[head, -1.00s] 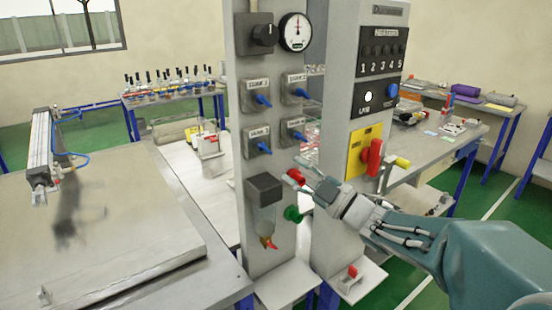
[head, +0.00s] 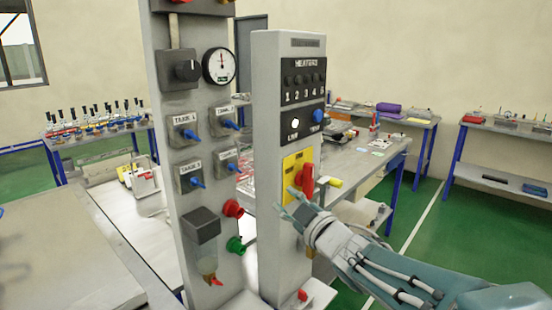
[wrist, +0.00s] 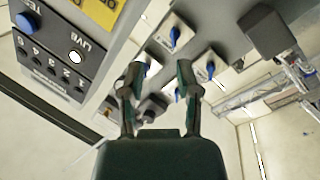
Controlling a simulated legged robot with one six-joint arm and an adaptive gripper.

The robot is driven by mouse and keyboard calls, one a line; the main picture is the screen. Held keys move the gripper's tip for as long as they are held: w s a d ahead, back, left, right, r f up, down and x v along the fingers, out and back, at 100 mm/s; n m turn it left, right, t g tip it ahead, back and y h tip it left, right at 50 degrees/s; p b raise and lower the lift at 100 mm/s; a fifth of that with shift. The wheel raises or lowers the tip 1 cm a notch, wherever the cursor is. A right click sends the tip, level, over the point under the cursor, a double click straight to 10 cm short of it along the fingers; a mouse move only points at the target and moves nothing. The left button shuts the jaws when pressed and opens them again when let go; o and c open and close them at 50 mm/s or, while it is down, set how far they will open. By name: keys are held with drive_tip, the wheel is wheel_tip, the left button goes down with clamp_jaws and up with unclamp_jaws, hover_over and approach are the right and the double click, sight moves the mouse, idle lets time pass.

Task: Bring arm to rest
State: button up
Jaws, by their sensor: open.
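My gripper (head: 291,205) reaches in from the lower right in the head view, in front of the narrow heaters panel (head: 268,130). It shows open and empty, its fingertips a little below the red rotary switch (head: 307,181) on the yellow plate; I cannot tell whether they touch the panel. In the wrist view my gripper (wrist: 158,80) points toward the tank panel, its two fingers apart with a blue-handled valve (wrist: 175,36) beyond them. Nothing is held.
The tank panel (head: 180,105) carries a gauge (head: 219,66), several blue valves, a red knob (head: 233,208) and a green knob (head: 235,244). A grey worktable (head: 60,260) stands at left. Benches line the back wall. Green floor (head: 440,240) is open at right.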

drive_tip(key=s+d+f+m+g+h, duration=0.1)
drive_tip(key=s+d+f+m+h, duration=0.1)
drive_tip(key=s+d+m+h, duration=0.3)
drive_tip(key=s+d+f+m+g+h, duration=0.1)
drive_tip(key=s+d+f+m+h, duration=0.1)
drive_tip(key=d+m+h, duration=0.4)
drive_tip(key=s+d+f+m+g, duration=0.1)
drive_tip(key=s+f+g, duration=0.3)
drive_tip(key=s, duration=0.5)
drive_tip(key=s+d+f+m+g, duration=0.2)
drive_tip(key=s+f+g, duration=0.2)
drive_tip(key=s, duration=0.5)
drive_tip(key=shift+s+f+m, duration=0.15)
drive_tip(key=shift+f+m, duration=0.25)
drive_tip(key=shift+f, duration=0.15)
